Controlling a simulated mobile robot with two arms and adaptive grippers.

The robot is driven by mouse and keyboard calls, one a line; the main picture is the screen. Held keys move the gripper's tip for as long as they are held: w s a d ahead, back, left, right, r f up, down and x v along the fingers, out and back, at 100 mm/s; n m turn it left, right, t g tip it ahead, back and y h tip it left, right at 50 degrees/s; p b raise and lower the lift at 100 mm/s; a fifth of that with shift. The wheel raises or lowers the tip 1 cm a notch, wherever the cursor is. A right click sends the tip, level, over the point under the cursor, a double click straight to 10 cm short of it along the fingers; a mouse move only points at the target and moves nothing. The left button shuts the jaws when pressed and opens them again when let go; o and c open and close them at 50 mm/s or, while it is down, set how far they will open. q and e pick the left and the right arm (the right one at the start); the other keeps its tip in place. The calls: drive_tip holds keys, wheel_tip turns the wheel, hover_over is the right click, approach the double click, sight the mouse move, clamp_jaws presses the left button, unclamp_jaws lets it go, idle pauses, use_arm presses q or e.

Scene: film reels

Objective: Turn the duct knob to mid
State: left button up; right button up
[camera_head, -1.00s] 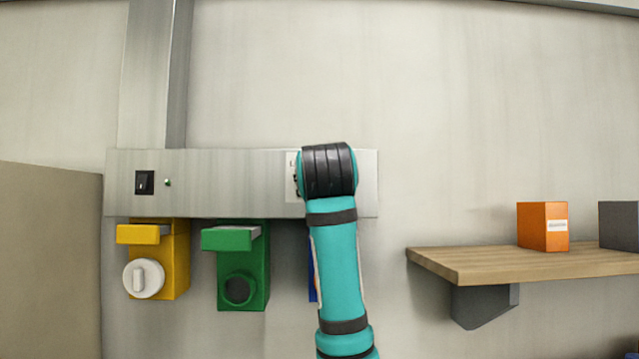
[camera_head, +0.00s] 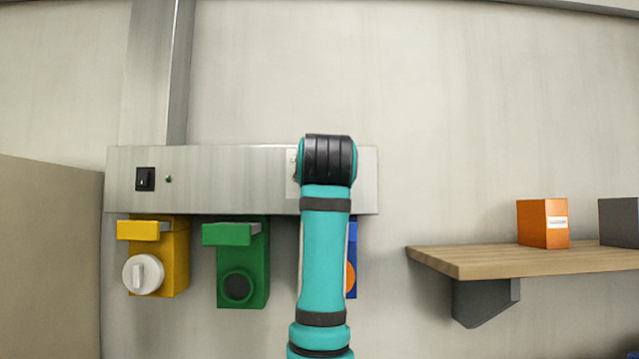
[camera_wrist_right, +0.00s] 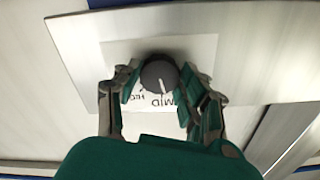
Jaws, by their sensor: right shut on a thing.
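The duct knob (camera_wrist_right: 158,76) is a dark round knob with a white pointer line, seen in the right wrist view. It sits on a white label plate (camera_wrist_right: 200,48) with black lettering, partly hidden; "MID" shows upside down just below the knob, near the pointer line. My right gripper (camera_wrist_right: 155,88) has its fingers closed on either side of the knob. In the head view my right arm hides the knob and most of the label plate (camera_head: 291,175) on the metal duct panel (camera_head: 230,180). My left gripper is in neither view.
A black switch (camera_head: 145,179) and small green light (camera_head: 168,179) are on the panel's left. Below hang a yellow box (camera_head: 175,265) with a white knob, a green box (camera_head: 255,265) and a partly hidden blue box (camera_head: 353,240). A wooden shelf (camera_head: 470,262) holds an orange box (camera_head: 543,224).

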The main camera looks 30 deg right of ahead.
drive_tip(key=shift+m, duration=1.2)
drive_tip(key=o, duration=1.2)
drive_tip(key=v, duration=1.2)
